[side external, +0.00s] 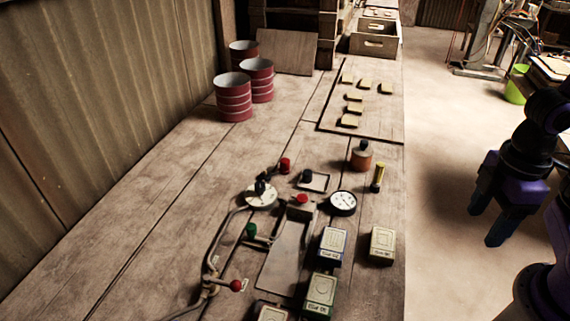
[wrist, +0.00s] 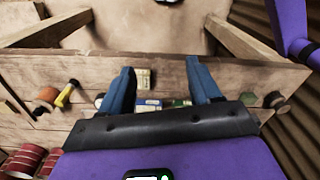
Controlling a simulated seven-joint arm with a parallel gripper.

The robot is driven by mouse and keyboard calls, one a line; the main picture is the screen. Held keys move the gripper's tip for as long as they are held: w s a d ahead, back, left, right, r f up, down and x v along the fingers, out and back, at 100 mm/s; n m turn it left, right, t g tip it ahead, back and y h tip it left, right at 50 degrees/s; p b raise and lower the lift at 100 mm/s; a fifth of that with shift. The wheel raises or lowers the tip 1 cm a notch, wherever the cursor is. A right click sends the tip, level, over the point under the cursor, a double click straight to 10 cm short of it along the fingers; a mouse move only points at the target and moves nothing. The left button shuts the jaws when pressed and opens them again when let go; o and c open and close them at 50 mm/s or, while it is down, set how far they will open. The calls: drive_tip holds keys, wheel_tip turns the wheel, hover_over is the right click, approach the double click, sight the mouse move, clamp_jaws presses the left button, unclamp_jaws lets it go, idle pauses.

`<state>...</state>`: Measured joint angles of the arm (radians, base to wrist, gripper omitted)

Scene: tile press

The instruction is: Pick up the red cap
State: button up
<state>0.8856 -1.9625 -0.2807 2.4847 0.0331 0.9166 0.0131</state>
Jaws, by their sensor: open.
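A small red cap-like piece (side external: 285,165) sits on the wooden bench behind the dials in the side view. Two other red parts show there: a red knob (side external: 302,199) on top of the press (side external: 289,245) and a red ball (side external: 236,286) on the bent metal lever. I cannot tell for certain which is the red cap. My gripper (side external: 488,222) is open and empty, right of the bench and well apart from all three. Its two blue fingers (wrist: 158,68) are spread in the wrist view, where I cannot make out a red cap.
Several boxes (side external: 382,245) stand at the bench's near right. An orange jar (side external: 361,156) and a yellow bottle (side external: 377,177) stand near its right edge. The left bench surface is clear.

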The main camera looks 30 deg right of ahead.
drive_tip(key=w+a+f+m+g+y, duration=0.1)
drive_tip(key=w+a+m+g+y, duration=0.15)
drive_tip(key=w+a+m, duration=0.55)
drive_tip(key=w+a+f+m+g+y, duration=0.1)
drive_tip(key=w+a+m+y, duration=0.4)
drive_tip(key=w+m, duration=0.5)
drive_tip(key=w+d+f+m+t+y, duration=0.25)
drive_tip(key=w+m, duration=0.25)
drive_tip(key=w, duration=0.4)
drive_tip(key=w+d+f+m+t+y, duration=0.1)
drive_tip(key=w+d+f+m+t, duration=0.15)
drive_tip(key=w+m, duration=0.5)
drive_tip(key=w+d+f+m+t+y, duration=0.15)
drive_tip(key=w+m+t, duration=0.25)
drive_tip(key=w, duration=0.7)
approach(285, 164)
drive_tip(key=shift+w+a+f+h, duration=0.15)
drive_tip(key=shift+w+a+h, duration=0.1)
drive_tip(key=shift+w+a, duration=0.85)
drive_tip(key=shift+f+x, duration=0.15)
drive_tip(key=shift+x, duration=1.15)
drive_tip(key=shift+f+x, duration=0.2)
drive_tip(key=shift+x, duration=1.1)
drive_tip(key=shift+d, duration=0.1)
drive_tip(key=c, duration=1.1)
